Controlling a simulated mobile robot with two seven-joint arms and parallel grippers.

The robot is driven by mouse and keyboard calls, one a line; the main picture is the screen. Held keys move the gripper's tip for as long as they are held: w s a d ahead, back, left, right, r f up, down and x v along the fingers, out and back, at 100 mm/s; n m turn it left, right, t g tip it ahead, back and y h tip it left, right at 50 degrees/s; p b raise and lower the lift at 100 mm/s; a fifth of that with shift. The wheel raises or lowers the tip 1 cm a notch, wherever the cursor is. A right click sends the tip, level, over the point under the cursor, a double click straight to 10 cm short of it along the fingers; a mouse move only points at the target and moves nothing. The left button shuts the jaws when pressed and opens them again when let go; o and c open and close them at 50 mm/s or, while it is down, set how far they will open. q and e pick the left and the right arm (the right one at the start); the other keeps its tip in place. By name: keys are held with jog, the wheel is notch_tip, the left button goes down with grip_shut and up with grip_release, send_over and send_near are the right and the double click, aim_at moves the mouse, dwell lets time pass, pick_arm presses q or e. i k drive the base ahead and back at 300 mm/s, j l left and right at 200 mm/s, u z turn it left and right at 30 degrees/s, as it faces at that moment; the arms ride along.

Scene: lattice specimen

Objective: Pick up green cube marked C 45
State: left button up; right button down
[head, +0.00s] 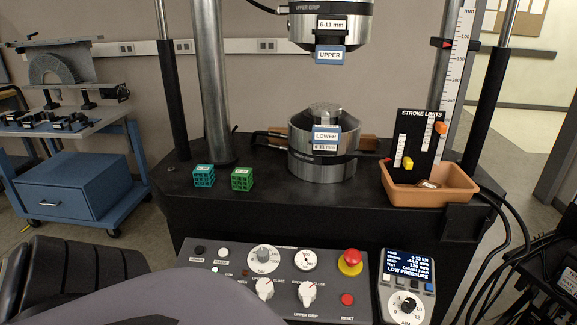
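A green lattice cube (242,179) sits on the dark machine table, left of the lower grip. A teal lattice cube (204,175) sits just to its left, with a small gap between them. Each cube has a small pale label on top, too small to read, so I cannot confirm the C 45 mark. Both cubes rest upright and nothing covers them. Neither of my grippers shows in the head view.
The lower grip (322,155) stands right of the cubes, below the upper grip (331,25). A thick steel column (209,80) rises behind the cubes. A terracotta tray (430,190) is at right. A control panel (275,280) lies in front. Bare table surrounds the cubes.

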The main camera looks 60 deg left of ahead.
aim_at(243, 176)
jog(key=u, duration=2)
jog(key=l, duration=0.3)
jog(key=k+l+u, duration=0.1)
jog(key=l, duration=0.25)
